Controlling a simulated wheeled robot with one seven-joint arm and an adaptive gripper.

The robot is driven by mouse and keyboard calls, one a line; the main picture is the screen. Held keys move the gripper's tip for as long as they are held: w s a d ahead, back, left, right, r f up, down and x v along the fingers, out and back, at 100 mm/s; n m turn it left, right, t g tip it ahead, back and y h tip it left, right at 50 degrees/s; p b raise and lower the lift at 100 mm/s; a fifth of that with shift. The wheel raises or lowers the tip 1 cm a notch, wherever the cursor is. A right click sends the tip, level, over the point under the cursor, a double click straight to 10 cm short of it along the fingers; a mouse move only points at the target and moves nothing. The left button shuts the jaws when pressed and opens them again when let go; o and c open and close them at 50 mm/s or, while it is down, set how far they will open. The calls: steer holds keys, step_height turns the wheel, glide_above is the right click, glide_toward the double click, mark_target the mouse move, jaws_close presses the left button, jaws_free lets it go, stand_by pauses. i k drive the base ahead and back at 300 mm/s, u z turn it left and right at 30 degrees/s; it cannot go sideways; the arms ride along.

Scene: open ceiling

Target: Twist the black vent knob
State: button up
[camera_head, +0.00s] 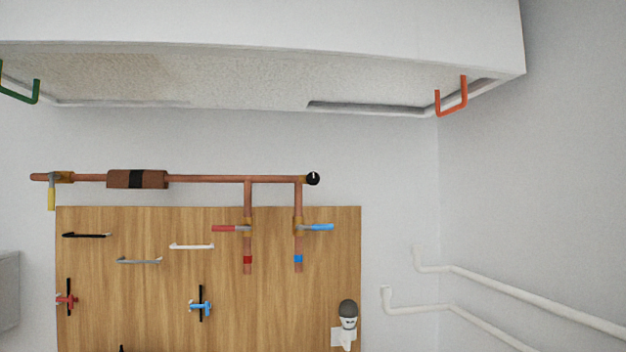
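The black vent knob (313,178) is a small round black knob with a white mark on its face. It sits at the right end of the horizontal copper pipe (215,179), just above the wooden board's top edge. Nothing covers it. My gripper is not in this view, so its place and state are not shown.
Below the pipe, two vertical copper pipes carry a red lever (230,228) and a blue lever (320,227). A wooden board (150,285) holds several handles. A ceiling panel with an orange handle (452,100) hangs above. White pipes (520,296) run at right.

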mark_target(312, 179)
steer(key=k, duration=0.1)
steer(key=u, duration=2.45)
steer(key=i, duration=1.65)
steer(key=z, duration=3.85)
